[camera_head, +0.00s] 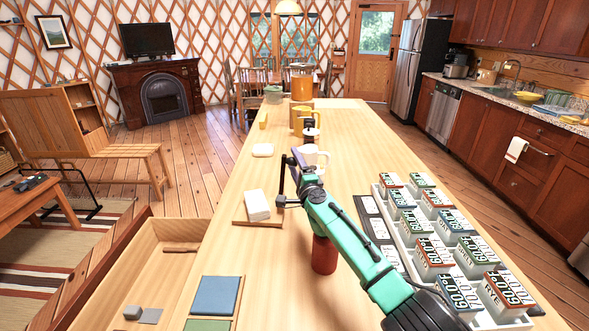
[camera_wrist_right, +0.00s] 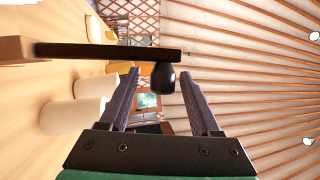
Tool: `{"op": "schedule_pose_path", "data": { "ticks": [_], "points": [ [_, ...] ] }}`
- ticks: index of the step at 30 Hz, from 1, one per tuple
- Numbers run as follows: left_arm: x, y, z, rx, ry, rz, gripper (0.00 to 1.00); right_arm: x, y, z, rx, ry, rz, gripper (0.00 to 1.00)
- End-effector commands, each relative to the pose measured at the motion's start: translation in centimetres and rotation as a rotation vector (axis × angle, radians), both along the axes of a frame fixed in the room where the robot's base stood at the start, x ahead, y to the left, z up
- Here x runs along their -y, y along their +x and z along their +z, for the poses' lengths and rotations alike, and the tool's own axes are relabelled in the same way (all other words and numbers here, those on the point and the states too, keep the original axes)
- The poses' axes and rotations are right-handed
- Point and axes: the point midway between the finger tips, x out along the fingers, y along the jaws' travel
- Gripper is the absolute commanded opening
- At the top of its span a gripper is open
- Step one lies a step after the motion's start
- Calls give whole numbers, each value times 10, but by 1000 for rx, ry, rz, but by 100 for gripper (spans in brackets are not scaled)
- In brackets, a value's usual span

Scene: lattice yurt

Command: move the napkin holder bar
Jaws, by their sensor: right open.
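The napkin holder is a low wooden base (camera_head: 240,222) with a white napkin stack (camera_head: 258,205), on the long table left of my right gripper. A thin dark upright (camera_head: 283,172) stands at its right side, close to my fingers. In the right wrist view, the black upright (camera_wrist_right: 100,51) crosses sideways from the wooden base (camera_wrist_right: 14,49), and the black knobbed bar end (camera_wrist_right: 163,78) shows between my fingers. My right gripper (camera_head: 291,180) is open; the wrist view shows its two fingers apart (camera_wrist_right: 160,92). I cannot tell whether they touch the bar. My left gripper is not in view.
A white mug (camera_head: 316,157) stands just behind my right gripper. A red-brown cylinder (camera_head: 323,256) stands under my right arm. A tray of labelled blocks (camera_head: 408,240) fills the table's right side. Blue (camera_head: 216,295) and green squares lie at front left. The table's left middle is mostly clear.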

Motion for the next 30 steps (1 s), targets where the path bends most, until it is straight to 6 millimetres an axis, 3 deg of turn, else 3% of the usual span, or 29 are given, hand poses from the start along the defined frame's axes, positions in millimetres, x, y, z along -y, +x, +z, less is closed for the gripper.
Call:
{"op": "schedule_pose_path", "data": {
  "ticks": [3,8,9,30],
  "points": [
    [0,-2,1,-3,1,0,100,0,0,1,0,0,0,64],
    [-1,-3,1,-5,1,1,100,0,0,1,1,1,0,3],
    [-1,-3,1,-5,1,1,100,0,0,1,1,1,0,0],
    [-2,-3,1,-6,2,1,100,0,0,1,0,2,0,0]
  ]
}}
